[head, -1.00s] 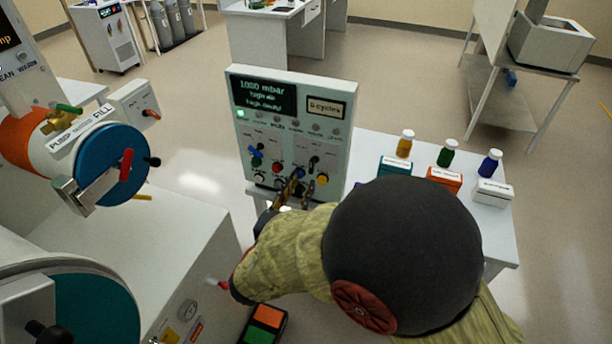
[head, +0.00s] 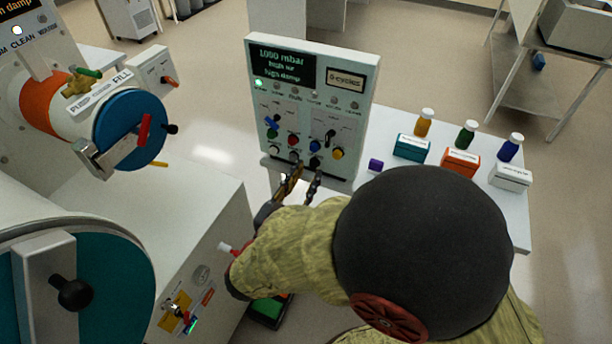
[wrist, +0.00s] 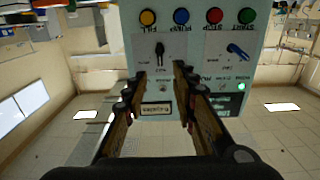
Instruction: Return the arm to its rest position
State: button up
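My gripper (head: 304,176) is in front of the lower part of the upright control panel (head: 312,70) in the head view. Its two fingers are spread with nothing between them. In the wrist view my gripper (wrist: 160,80) is open, and the panel (wrist: 200,75) appears upside down beyond the fingertips, with its switches and coloured buttons. My sleeved arm, with a dark round joint, fills the lower middle of the head view and hides part of the table. I cannot tell the exact gap between fingertips and panel.
At the left is the glovebox with a blue round door (head: 135,130) and handles. Open floor lies behind.

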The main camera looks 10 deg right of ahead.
dwell(0.3)
jog(key=w+a+f+n+g+y, duration=0.2)
jog(key=a+f+n+y, duration=0.1)
jog(key=a+f+y, duration=0.65)
jog(key=s+a+f+n+g+y, duration=0.2)
jog(key=s+a+n+g+y, duration=0.35)
jog(key=s+a, duration=0.5)
jog(key=s+d+r+n+g+h, duration=0.1)
jog(key=s+d+r+g, duration=0.1)
jog(key=s+d+r, duration=0.35)
jog(key=s+d+r+n+g+h, duration=0.1)
jog(key=s+d+r+g, duration=0.15)
jog(key=d, duration=0.55)
jog(key=s+d+r+m+t+h, duration=0.1)
jog(key=d+r, duration=0.3)
jog(key=d, duration=0.3)
jog(key=s+d+r+m+t+h, duration=0.1)
jog(key=d+r+m+t, duration=0.1)
jog(key=d+r, duration=0.3)
jog(key=d, duration=0.2)
jog(key=shift+d, duration=0.3)
